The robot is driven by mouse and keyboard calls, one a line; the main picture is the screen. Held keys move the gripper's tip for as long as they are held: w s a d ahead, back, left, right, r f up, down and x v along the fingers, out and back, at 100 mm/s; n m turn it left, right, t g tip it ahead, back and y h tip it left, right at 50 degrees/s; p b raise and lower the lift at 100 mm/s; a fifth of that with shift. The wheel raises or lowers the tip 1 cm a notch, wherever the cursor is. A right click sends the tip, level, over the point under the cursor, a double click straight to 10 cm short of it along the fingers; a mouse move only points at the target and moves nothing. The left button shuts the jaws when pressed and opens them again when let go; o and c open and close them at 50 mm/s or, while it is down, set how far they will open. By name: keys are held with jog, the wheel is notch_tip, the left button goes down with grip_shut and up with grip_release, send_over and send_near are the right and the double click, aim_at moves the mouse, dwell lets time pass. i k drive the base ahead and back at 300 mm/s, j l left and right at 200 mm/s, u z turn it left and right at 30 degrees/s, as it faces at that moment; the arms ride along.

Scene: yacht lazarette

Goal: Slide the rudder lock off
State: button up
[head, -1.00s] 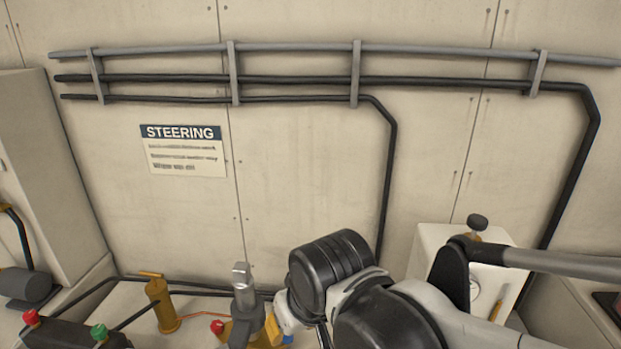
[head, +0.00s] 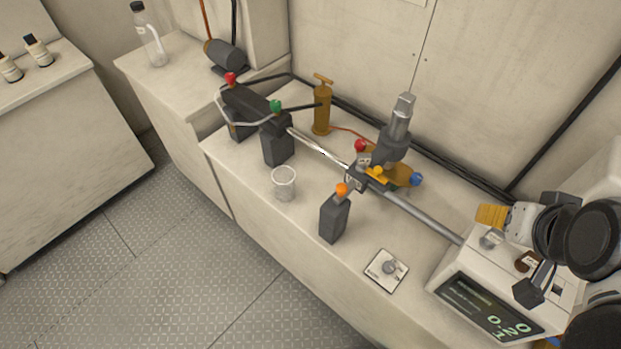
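A grey metal rod (head: 425,218) runs from a dark block with a green knob (head: 277,143) to the white instrument box at right. A small dark clamp-like piece with pale markings (head: 354,181) sits at the rod, below an upright grey post (head: 396,128) on a yellow base (head: 403,172). It may be the rudder lock; I cannot tell for sure. A dark block with an orange knob (head: 334,215) stands apart in front of the rod. Parts of my arm, black and white, show at the right edge. I cannot make out my gripper's fingers.
The white instrument box (head: 462,264) has a display. A clear cup (head: 284,184), a white plate with a knob (head: 386,271) and a yellow pump (head: 322,107) share the bench. A bottle (head: 150,36) stands at upper left. The grey floor (head: 180,240) is clear.

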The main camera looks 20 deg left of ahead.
aim_at(343, 190)
jog(key=u, duration=1.1)
